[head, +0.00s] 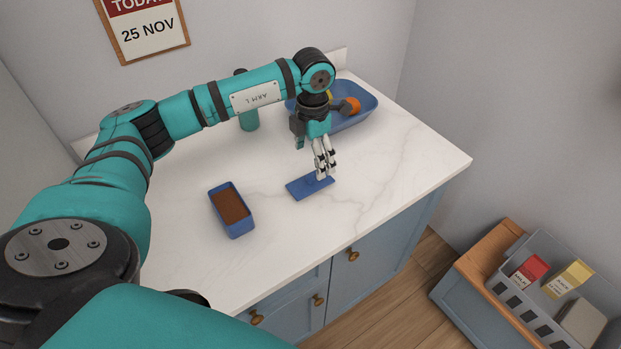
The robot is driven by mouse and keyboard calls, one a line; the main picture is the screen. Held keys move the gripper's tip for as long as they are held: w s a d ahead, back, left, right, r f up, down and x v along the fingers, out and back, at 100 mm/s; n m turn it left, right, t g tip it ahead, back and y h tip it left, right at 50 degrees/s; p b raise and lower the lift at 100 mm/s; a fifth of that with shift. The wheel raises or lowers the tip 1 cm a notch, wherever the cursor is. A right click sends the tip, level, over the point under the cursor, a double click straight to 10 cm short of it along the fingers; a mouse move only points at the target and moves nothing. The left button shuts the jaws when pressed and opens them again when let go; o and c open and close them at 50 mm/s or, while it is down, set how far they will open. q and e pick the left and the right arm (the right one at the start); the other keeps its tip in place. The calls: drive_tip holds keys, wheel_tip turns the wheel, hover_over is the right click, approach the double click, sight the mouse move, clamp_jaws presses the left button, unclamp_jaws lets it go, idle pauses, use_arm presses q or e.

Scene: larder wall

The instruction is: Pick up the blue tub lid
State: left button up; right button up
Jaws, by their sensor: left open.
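The blue tub lid (303,187) lies flat on the white marble counter, near the middle of the head view. My left gripper (324,172) points down over the lid's right part, with its fingers open. The fingers hide a bit of the lid, and I cannot tell whether they touch it. The blue tub (239,228) stands open to the left of the lid, with brown contents inside. My right gripper is not in view.
A blue tray (366,107) with an orange item (350,106) stands behind my left gripper. A teal bottle (249,121) stands behind my arm. The counter (405,165) is clear right of the lid. A grey crate (531,316) with boxes is at lower right.

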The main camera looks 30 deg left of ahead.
sight(311, 176)
use_arm(q)
drive_tip(key=f, duration=0.3)
drive_tip(key=shift+w+a+p, duration=0.1)
drive_tip(key=shift+a+p, duration=0.15)
drive_tip(key=shift+p, duration=0.1)
drive_tip(key=shift+f, duration=0.6)
drive_tip(key=shift+f+p, duration=0.2)
drive_tip(key=shift+p, duration=0.2)
wheel_tip(311, 176, down, 4)
drive_tip(key=shift+w+a+r+p, duration=0.1)
drive_tip(key=shift+r+p, duration=0.05)
drive_tip(key=shift+p, duration=0.8)
drive_tip(key=shift+f, duration=0.5)
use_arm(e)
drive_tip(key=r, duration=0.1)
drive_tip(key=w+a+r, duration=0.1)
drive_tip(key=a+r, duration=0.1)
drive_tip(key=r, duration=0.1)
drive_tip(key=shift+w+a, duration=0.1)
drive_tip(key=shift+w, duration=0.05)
use_arm(q)
drive_tip(key=shift+c, duration=0.2)
drive_tip(key=c, duration=1)
drive_tip(key=shift+c, duration=0.2)
